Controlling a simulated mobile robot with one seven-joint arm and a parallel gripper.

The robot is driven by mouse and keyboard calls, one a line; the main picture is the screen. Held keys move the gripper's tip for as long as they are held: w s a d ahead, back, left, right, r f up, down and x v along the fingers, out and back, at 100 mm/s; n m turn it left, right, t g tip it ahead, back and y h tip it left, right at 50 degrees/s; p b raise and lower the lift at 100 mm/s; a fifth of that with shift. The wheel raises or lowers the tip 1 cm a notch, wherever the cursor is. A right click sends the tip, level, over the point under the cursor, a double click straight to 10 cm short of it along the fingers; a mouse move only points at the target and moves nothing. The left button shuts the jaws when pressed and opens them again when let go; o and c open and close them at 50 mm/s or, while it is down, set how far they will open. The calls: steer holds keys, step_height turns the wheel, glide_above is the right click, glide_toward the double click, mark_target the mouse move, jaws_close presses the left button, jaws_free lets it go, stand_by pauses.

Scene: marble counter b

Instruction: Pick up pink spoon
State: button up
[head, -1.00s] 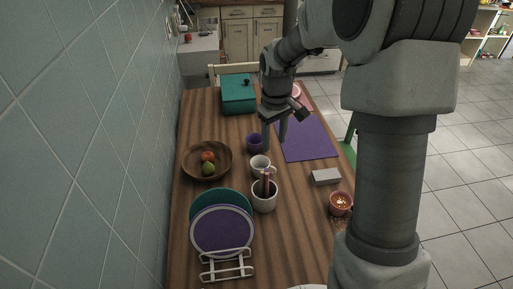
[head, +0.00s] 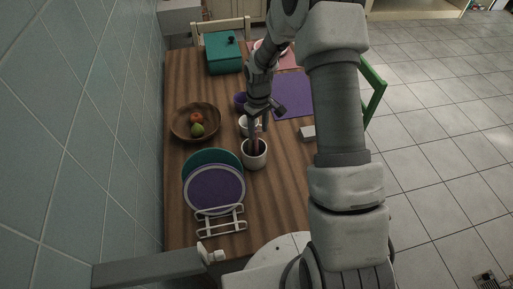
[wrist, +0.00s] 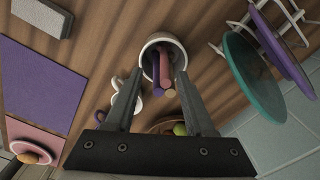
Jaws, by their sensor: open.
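A white utensil pot (head: 255,160) stands on the wooden table, and it also shows in the wrist view (wrist: 149,46). Several utensil handles stick out of it. One is pinkish (wrist: 165,68), likely the pink spoon; a purple one is beside it. The spoon's lower part is hidden in the pot. My gripper (head: 257,128) is above and just beyond the pot, pointing down. In the wrist view its open fingers (wrist: 159,78) reach toward the handles, which appear between the fingertips. Nothing is visibly gripped.
A white mug (wrist: 121,98) is close beside the pot. A wooden fruit bowl (head: 180,128) is to the left. A rack with a purple plate (head: 214,190) and a teal plate stands nearer. A grey block (head: 307,133) lies right; a purple mat (head: 292,92) lies farther back.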

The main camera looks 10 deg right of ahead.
mark_target(256, 140)
steer(key=shift+s+a+f+p, duration=0.1)
steer(key=shift+f+p, duration=0.05)
steer(key=shift+f, duration=0.75)
steer(key=shift+a+f+p, duration=0.15)
steer(key=shift+f+p, duration=0.05)
steer(key=shift+f, duration=0.75)
steer(key=shift+s+a+f+p, duration=0.1)
steer(key=shift+f+p, duration=0.05)
steer(key=shift+f, duration=0.75)
jaws_close()
